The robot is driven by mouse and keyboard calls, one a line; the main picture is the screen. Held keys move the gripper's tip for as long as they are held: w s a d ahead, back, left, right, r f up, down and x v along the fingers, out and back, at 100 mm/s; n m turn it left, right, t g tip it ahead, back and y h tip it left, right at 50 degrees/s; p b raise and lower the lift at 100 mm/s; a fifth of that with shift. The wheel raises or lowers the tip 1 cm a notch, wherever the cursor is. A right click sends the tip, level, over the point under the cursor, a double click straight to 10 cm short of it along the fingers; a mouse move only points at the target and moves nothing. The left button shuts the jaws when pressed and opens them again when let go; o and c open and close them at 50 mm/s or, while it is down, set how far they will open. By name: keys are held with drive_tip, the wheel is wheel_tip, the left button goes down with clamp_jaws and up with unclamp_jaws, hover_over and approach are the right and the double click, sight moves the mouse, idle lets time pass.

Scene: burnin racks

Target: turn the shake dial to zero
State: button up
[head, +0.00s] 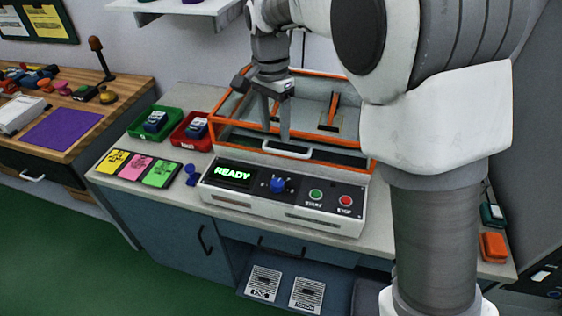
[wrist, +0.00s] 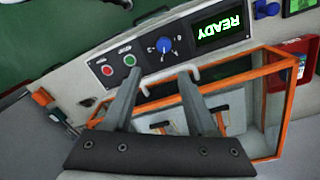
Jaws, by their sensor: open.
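The shake dial is a blue knob (head: 278,185) on the dark front panel of the white machine (head: 330,217), between the display and the buttons. It also shows in the wrist view (wrist: 164,43), with small white marks around it too small to read. The display (head: 233,174) glows green with READY. My gripper (head: 276,137) is open and empty, pointing down over the machine behind the front panel. In the wrist view its two fingers (wrist: 157,84) reach toward the panel, with the dial beyond and between them. Nothing touches the dial.
A green START button (head: 316,195) and red STOP button (head: 345,201) sit right of the dial. An orange-framed clear enclosure (head: 225,108) with a white handle (head: 286,150) rises behind the panel. Green (head: 140,134) and red trays stand left. Coloured cards (head: 136,168) lie on the counter.

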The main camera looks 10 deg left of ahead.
drive_tip(key=w, duration=0.1)
drive_tip(key=b, duration=0.1)
approach(277, 182)
wheel_tip(277, 182, down, 9)
drive_tip(key=shift+s+d+r, duration=0.1)
idle(0.5)
clamp_jaws()
